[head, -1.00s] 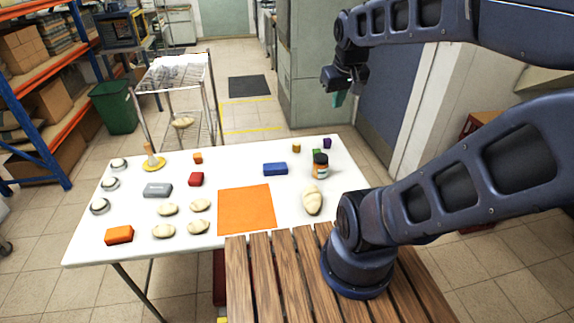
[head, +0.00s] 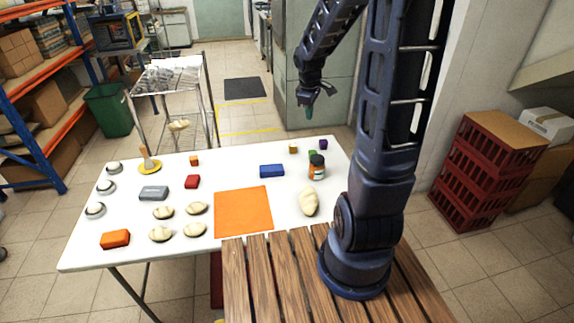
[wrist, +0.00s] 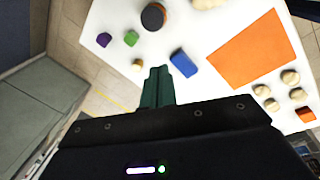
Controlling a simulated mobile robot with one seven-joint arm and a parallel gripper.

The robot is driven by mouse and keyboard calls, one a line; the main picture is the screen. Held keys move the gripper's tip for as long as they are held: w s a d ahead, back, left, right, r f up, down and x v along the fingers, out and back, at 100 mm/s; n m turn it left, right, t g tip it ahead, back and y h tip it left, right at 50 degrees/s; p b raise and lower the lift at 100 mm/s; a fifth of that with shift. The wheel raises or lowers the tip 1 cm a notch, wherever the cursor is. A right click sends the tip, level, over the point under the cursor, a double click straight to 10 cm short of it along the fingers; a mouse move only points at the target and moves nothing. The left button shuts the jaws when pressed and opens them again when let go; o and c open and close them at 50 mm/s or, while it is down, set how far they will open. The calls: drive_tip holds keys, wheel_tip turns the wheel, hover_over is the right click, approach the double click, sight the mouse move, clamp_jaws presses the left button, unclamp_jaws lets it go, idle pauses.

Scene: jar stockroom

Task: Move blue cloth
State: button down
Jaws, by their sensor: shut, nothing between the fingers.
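A small blue block-like piece (head: 272,171) lies on the white table, right of centre and behind the orange cloth; it looks like the blue cloth, compactly folded. It also shows in the wrist view (wrist: 183,63), just right of and beyond my fingertips. My gripper (head: 309,112) hangs in the air past the far edge of the table, above and to the right of the blue piece and apart from it. In the wrist view its green fingers (wrist: 158,72) are together with nothing between them.
A flat orange cloth (head: 243,212) lies in front of the blue piece.

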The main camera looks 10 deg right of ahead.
drive_tip(key=w+f+n, duration=0.2)
drive_tip(key=w+f, duration=0.1)
drive_tip(key=f, duration=0.6)
drive_tip(key=w+a+f+n+g, duration=0.1)
drive_tip(key=w+f+n, duration=0.1)
drive_tip(key=f, duration=0.8)
drive_tip(key=w+a+f+n+y, duration=0.1)
drive_tip(key=w+f+n, duration=0.2)
drive_tip(key=f, duration=0.7)
drive_tip(key=shift+w+a+f+g, duration=0.15)
drive_tip(key=shift+w+f+g, duration=0.1)
drive_tip(key=shift+w+g, duration=0.15)
drive_tip(key=shift+a, duration=2)
drive_tip(key=a, duration=2)
drive_tip(key=shift+a, duration=0.2)
